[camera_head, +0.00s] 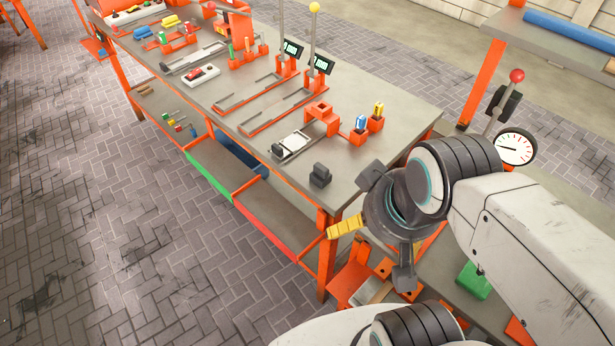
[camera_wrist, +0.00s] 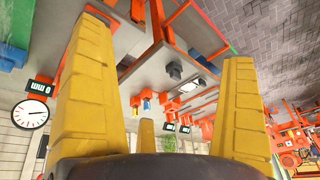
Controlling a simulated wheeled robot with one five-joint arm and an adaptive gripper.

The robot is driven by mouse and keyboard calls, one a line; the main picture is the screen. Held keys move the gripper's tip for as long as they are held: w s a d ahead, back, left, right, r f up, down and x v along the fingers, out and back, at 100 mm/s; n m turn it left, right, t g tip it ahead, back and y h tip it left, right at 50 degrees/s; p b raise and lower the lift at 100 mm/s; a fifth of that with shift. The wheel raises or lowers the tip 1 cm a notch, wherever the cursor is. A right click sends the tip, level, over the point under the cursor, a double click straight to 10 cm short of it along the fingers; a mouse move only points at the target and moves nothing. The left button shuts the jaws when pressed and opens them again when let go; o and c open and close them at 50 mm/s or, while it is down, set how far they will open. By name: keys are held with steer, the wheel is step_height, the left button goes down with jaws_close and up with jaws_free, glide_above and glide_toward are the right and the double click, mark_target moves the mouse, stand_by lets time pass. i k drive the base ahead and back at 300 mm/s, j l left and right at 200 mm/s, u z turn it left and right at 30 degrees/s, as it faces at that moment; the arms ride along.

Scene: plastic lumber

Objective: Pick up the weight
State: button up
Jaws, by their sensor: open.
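The weight (camera_head: 320,176) appears to be the small dark grey block standing upright near the front edge of the grey workbench (camera_head: 395,128). It also shows in the wrist view (camera_wrist: 173,71), between and beyond my fingers. My gripper (camera_head: 345,227) is in front of the bench, to the lower right of the weight in the head view. Its yellow fingers are spread open and empty in the wrist view (camera_wrist: 166,45). The gripper is apart from the weight, and nothing hides the block.
A flat device with a white plate (camera_head: 291,145) lies left of the weight. Orange holders with blue (camera_head: 359,130) and yellow (camera_head: 376,117) pieces stand behind it. Shelves with orange, green and red edges run below the bench top. A dial gauge (camera_head: 515,148) is at the right.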

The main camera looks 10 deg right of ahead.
mark_target(320, 176)
steer(key=i+j+u, duration=0.2)
steer(key=u, duration=0.2)
steer(key=i+j+u, duration=0.4)
steer(key=i+u, duration=0.15)
steer(key=u, duration=0.2)
steer(key=i+j+u, duration=0.1)
steer(key=i+u, duration=0.3)
steer(key=k+j, duration=0.05)
steer(key=k, duration=0.05)
